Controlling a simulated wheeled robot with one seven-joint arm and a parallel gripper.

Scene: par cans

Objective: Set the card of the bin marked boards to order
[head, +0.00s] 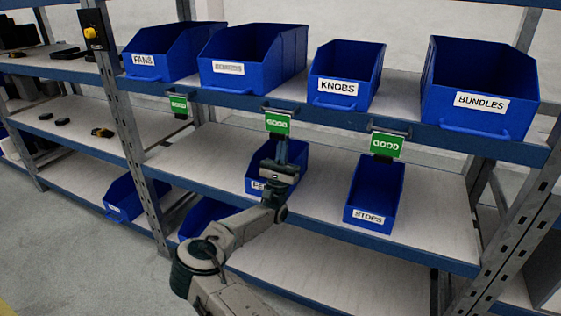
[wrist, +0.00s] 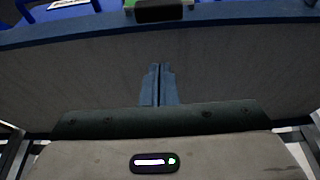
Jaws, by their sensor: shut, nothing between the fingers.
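The label of the second blue bin (head: 270,38) on the top shelf is too small to read surely; it may be the boards bin. Below its right end, a green card (head: 278,123) reading GOOD hangs in a dark holder on the blue shelf edge. My gripper (head: 282,150) is just below this card, with its fingers shut and empty. In the wrist view the shut fingers (wrist: 160,82) point at the shelf front, and a dark holder piece (wrist: 158,11) with a strip of green card shows at the top. I cannot tell whether the fingertips touch anything.
Other GOOD cards hang at left (head: 179,104) and right (head: 386,144). The FANS (head: 143,60), KNOBS (head: 337,88) and BUNDLES (head: 481,103) bins share the top shelf. A STOPS bin (head: 369,217) and a partly hidden bin (head: 257,186) stand below. A steel post (head: 128,130) rises at left.

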